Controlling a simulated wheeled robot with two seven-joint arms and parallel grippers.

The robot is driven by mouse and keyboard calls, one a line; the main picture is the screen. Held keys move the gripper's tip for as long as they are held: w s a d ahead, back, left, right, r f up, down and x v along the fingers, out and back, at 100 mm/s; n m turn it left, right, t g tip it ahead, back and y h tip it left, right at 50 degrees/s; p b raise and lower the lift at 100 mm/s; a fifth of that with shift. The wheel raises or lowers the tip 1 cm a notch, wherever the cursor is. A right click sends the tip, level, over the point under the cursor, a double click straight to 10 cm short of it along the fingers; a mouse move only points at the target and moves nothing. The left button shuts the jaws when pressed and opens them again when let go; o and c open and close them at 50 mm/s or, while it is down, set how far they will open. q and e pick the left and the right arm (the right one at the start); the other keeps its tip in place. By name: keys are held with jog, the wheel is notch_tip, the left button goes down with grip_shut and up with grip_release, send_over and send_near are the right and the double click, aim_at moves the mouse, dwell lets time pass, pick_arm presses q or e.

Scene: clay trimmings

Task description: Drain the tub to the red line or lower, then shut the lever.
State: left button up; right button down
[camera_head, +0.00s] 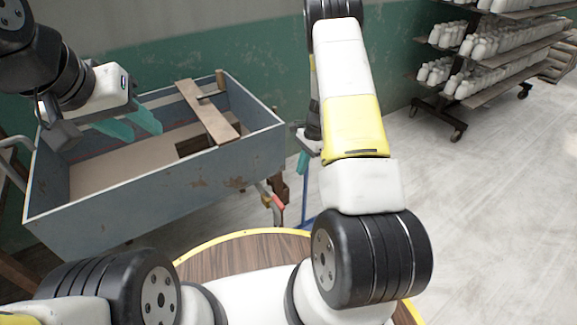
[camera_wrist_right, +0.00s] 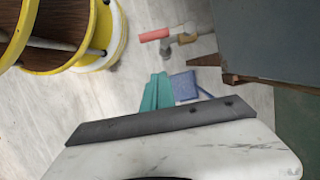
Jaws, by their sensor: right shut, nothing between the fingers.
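In the right wrist view the lever (camera_wrist_right: 155,35) lies sideways beside the brass-coloured tap (camera_wrist_right: 186,38). My right gripper (camera_wrist_right: 157,92) is shut and empty, apart from the lever; its teal fingers (camera_head: 303,163) show partly behind my arm. My left gripper (camera_head: 140,128) is open and empty over the tub.
A wooden plank (camera_head: 207,112) lies across the tub. A blue object (camera_wrist_right: 190,87) is close by my right fingers in the wrist view. Shelves with white pottery (camera_head: 490,50) stand at the back right. The pale floor (camera_head: 490,200) at right is clear.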

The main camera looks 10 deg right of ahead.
jog(key=s+a+f, duration=0.2)
jog(key=a+f, duration=0.4)
jog(key=f, duration=0.4)
jog(key=shift+a+f, duration=0.2)
jog(key=shift+f, duration=0.05)
jog(key=shift+s, duration=0.1)
